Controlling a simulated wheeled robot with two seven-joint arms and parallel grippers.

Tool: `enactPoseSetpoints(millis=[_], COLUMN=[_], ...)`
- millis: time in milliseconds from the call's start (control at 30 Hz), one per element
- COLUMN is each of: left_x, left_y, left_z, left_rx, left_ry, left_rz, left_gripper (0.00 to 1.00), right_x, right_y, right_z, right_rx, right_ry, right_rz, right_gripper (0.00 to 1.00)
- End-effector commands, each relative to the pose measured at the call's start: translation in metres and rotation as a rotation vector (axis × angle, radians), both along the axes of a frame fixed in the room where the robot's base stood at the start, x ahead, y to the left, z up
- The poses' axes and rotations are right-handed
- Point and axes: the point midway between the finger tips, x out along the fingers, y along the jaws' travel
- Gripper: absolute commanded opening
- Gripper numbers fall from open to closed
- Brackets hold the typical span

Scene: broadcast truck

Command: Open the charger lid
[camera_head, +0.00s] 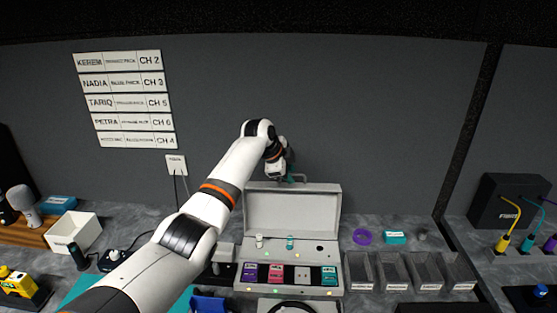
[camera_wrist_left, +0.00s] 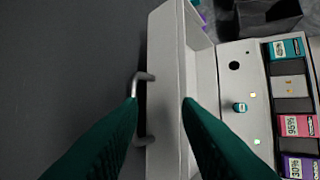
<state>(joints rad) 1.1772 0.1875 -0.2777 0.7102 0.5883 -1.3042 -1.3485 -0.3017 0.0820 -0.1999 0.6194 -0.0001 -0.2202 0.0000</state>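The charger (camera_head: 290,272) is a grey case at the back of the counter. Its lid (camera_head: 292,212) stands raised, roughly upright, near the dark wall. In the left wrist view the lid (camera_wrist_left: 168,60) has a metal handle (camera_wrist_left: 137,110) on its outer side. My left gripper (camera_head: 291,179) is at the lid's upper edge. Its two green fingers (camera_wrist_left: 158,103) are apart, one by the handle and the other over the lid's inner side. Whether they touch is unclear. My right gripper is not in view.
Coloured packs (camera_head: 276,274) sit in the charger's slots. Several grey bins (camera_head: 392,272), a purple tape roll (camera_head: 362,237) and a teal box (camera_head: 394,237) are to its right. A white bin (camera_head: 72,231) stands at left. The wall (camera_head: 380,130) is close behind the lid.

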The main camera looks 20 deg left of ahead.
Motion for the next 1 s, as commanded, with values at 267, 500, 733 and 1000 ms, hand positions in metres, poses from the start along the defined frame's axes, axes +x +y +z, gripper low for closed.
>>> enactPoseSetpoints(millis=[267, 500, 733, 1000], left_x=[-0.027, -0.046, -0.052, -0.050], left_y=[0.014, 0.023, 0.025, 0.027], left_z=[0.042, 0.076, 0.086, 0.087], left_rx=[0.002, 0.000, 0.000, 0.006], left_ry=[-0.009, -0.006, -0.004, -0.013], left_rz=[0.001, 0.001, 0.000, 0.004], left_gripper=[0.31, 0.31, 0.31, 0.18], right_x=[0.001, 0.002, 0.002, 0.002], right_y=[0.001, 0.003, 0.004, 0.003], right_z=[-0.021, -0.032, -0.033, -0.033], right_rx=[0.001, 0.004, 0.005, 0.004], right_ry=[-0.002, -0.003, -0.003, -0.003], right_rz=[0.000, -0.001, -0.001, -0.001], right_gripper=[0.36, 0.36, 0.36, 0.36])
